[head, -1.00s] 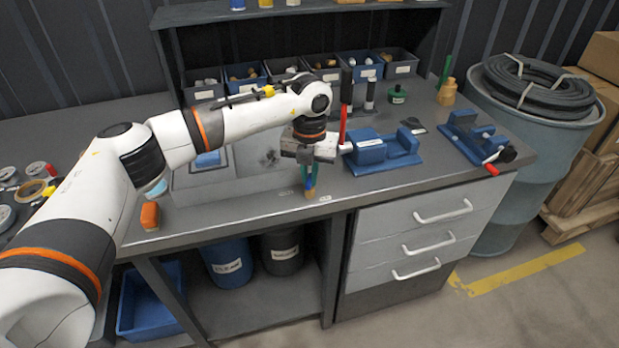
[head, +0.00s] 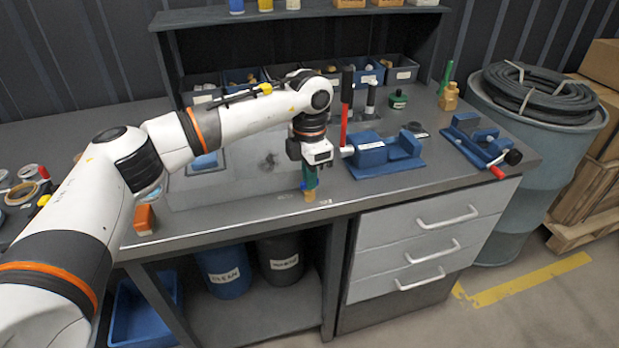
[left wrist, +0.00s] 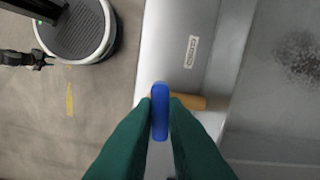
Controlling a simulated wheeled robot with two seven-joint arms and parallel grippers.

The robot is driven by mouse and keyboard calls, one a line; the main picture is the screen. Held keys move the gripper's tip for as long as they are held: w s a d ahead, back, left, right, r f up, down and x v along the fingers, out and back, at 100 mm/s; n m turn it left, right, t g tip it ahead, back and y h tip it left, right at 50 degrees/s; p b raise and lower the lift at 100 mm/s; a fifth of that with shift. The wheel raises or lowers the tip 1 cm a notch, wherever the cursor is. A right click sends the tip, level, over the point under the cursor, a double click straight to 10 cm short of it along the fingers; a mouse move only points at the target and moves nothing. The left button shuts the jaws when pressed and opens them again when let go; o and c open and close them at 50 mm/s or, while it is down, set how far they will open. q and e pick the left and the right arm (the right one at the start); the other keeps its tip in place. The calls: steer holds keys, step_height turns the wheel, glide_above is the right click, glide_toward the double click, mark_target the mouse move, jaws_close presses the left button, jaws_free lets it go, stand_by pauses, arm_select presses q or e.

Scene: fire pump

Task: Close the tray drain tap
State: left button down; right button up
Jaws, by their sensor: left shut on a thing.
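The tray drain tap has a blue lever (left wrist: 160,112) and a brass body (left wrist: 188,102) in the left wrist view. In the head view its brass end (head: 310,196) shows at the bench's front edge. My left gripper (left wrist: 160,100) is shut on the blue lever, with a green finger on each side of it. In the head view the left gripper (head: 309,180) points down over the tap. The grey metal tray (head: 235,187) lies behind the tap. A small label (left wrist: 191,51) is on the tray front. My right gripper (left wrist: 38,60) shows small and dark; its jaws are unclear.
A blue vise-like block (head: 385,155) and a red-handled tool (head: 345,122) stand close right of the gripper. An orange block (head: 144,219) lies at the bench's left front. Drawers (head: 425,235) are below right. Bins (head: 365,72) line the back.

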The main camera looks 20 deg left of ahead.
arm_select(q)
steer(key=shift+r+m, duration=0.1)
steer(key=shift+m, duration=0.7)
steer(key=c, duration=1.5)
jaws_free()
steer(key=shift+o, duration=0.2)
step_height(320, 180, up, 12)
steer(key=b, duration=0.1)
